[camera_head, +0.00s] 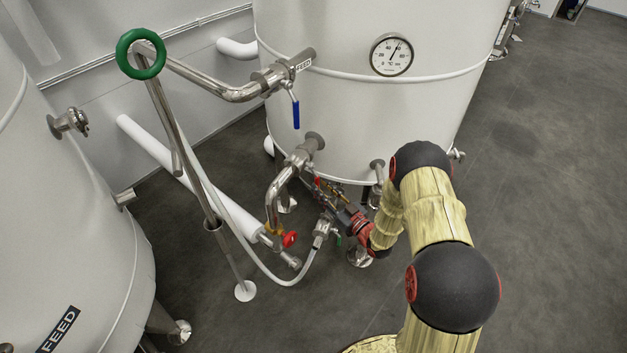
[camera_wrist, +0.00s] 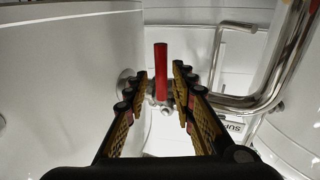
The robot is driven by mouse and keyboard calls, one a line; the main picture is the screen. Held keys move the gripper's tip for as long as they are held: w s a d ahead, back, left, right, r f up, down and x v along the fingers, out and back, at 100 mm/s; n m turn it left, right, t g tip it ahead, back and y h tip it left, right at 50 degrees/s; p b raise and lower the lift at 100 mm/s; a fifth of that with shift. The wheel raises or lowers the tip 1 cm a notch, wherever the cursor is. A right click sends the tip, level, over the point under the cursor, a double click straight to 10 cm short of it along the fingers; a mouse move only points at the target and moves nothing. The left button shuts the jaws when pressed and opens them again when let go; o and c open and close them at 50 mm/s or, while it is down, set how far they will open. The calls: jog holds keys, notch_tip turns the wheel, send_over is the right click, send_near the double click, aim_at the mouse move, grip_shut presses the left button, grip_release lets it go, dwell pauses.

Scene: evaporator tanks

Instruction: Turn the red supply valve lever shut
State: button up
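The red supply valve lever (camera_wrist: 161,72) stands upright in the wrist view, on a metal valve (camera_wrist: 162,102) at the tank. My gripper (camera_wrist: 160,80) is open, with one finger to the left of the lever and one to the right. Gaps show on both sides, so neither finger visibly touches it. In the head view my gripper (camera_head: 334,198) is low in front of the middle tank, by the pipework. A small red piece, likely the lever (camera_head: 318,182), shows at its tips; the rest is hidden.
A bent steel pipe (camera_wrist: 270,95) runs close on the right in the wrist view. A blue lever (camera_head: 296,114) hangs from the upper feed pipe, and a red round knob (camera_head: 289,239) sits on the lower pipework. A white hose (camera_head: 262,265) loops nearby. Right-hand floor (camera_head: 545,180) is clear.

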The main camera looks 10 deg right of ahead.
jog(key=shift+v, duration=2.3)
